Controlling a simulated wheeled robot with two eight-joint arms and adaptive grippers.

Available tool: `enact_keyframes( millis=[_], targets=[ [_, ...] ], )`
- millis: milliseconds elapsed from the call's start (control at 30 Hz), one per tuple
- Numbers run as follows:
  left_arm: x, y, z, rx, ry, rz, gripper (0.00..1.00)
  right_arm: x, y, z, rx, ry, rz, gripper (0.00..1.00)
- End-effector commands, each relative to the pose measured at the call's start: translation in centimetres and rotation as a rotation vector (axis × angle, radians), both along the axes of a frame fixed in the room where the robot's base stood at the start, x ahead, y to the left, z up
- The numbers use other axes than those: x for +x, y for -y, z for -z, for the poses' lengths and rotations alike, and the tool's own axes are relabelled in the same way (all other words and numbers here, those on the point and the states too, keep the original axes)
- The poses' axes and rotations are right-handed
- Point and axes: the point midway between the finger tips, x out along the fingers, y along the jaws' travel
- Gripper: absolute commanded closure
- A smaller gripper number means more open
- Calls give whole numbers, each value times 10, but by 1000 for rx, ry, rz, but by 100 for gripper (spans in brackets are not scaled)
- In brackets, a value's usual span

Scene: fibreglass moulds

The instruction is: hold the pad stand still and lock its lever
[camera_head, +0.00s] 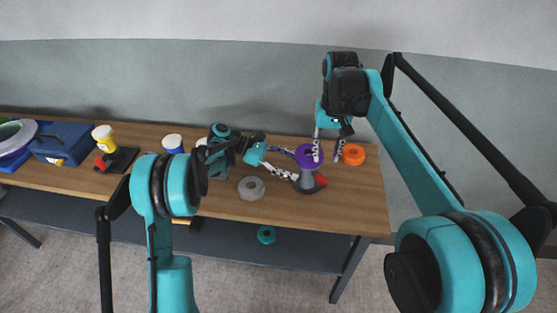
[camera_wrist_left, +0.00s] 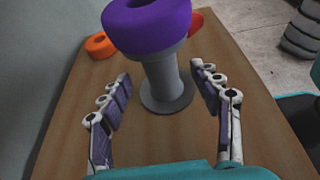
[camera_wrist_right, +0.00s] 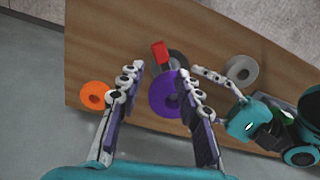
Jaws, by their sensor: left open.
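The pad stand has a grey stem and round foot, also seen in the left wrist view (camera_wrist_left: 165,82), and a purple ring pad (camera_head: 309,155) on top. It stands upright near the table's right end. Its red lever (camera_head: 320,181) sticks out on the right, partly hidden behind the pad in the left wrist view (camera_wrist_left: 195,22). My left gripper (camera_head: 297,163) is open, its fingertips either side of the stem with gaps. My right gripper (camera_wrist_right: 164,82) is open above the stand, pointing down. The purple pad shows between its fingers, and the lever (camera_wrist_right: 160,52) just beyond the fingertips.
An orange ring (camera_head: 354,154) lies right of the stand, a grey ring (camera_head: 251,188) to its left. A teal ring (camera_head: 266,235) sits on the lower shelf.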

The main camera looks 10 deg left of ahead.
Motion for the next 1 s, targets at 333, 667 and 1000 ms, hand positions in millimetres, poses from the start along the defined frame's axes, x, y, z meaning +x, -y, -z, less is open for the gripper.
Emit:
enact_keyframes(
  millis=[333, 667, 1000],
  targets=[
    [0, 47, 19, 0, 1, 1, 37, 0, 0, 0, 0, 0, 0, 66],
    [0, 53, 22, 1, 0, -1, 37, 0, 0, 0, 0, 0, 0, 66],
    [0, 53, 22, 1, 0, 0, 100, 0, 0, 0, 0, 0, 0, 66]
  ],
)
